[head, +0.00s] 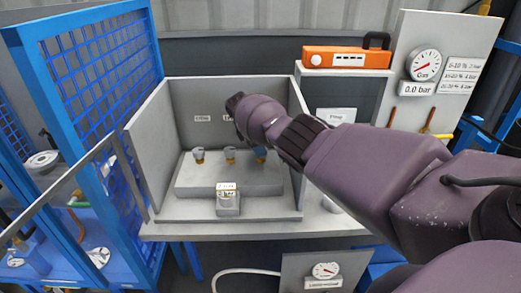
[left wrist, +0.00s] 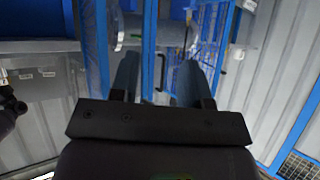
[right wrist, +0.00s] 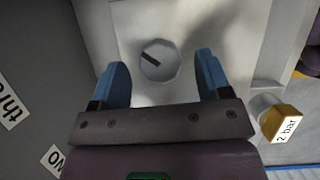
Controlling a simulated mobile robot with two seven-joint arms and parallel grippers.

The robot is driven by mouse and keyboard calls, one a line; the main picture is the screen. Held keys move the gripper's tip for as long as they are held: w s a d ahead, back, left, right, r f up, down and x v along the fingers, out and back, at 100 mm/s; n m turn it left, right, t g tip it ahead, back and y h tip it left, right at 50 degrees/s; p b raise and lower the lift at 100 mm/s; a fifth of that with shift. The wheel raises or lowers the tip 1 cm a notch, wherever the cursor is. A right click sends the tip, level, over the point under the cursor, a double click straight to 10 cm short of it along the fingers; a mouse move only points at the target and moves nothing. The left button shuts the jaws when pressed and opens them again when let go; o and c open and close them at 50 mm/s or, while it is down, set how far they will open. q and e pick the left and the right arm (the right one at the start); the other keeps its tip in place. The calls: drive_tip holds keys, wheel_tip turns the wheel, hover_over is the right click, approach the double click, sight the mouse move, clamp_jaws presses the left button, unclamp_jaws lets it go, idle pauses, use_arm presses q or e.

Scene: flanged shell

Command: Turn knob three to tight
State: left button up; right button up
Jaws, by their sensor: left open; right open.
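Knob three (right wrist: 156,60), a pale many-sided disc with a black pointer mark, sits between the spread blue fingers of my right gripper (right wrist: 161,66) in the right wrist view. Gaps show on both sides of it; height above it is hard to tell. A "three" label (right wrist: 11,106) is on the wall nearby. My left gripper (left wrist: 157,82) is open and empty, away from the block.
Booth walls (head: 150,140) enclose the block on the left, back and right. A blue mesh cage (head: 100,75) stands left; an orange case (head: 346,57) sits right.

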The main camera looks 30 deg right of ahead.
use_arm(q)
drive_tip(key=shift+f, duration=0.15)
use_arm(e)
drive_tip(key=shift+x, duration=0.75)
use_arm(q)
drive_tip(key=shift+w, duration=0.15)
use_arm(e)
drive_tip(key=c, duration=0.9)
drive_tip(key=shift+w+f+m+g+b, duration=0.15)
drive_tip(key=shift+m+g+b, duration=0.15)
drive_tip(key=shift+m+b, duration=0.6)
drive_tip(key=m+y+b, duration=0.1)
drive_tip(key=m+b, duration=0.1)
drive_tip(key=m+g+b, duration=0.1)
drive_tip(key=m, duration=0.1)
drive_tip(key=shift+m+y+b, duration=0.35)
drive_tip(key=shift+m+y, duration=0.05)
drive_tip(key=shift+m+g+b, duration=0.3)
drive_tip(key=shift+m, duration=0.4)
drive_tip(key=shift+m+y+b, duration=0.3)
drive_tip(key=shift+m+y, duration=0.2)
drive_tip(key=shift+m, duration=0.2)
use_arm(q)
wheel_tip(320, 180, down, 7)
drive_tip(key=shift+s+d, duration=0.15)
drive_tip(key=shift+s, duration=0.15)
drive_tip(key=shift+s+f, duration=0.15)
use_arm(e)
drive_tip(key=shift+m, duration=0.3)
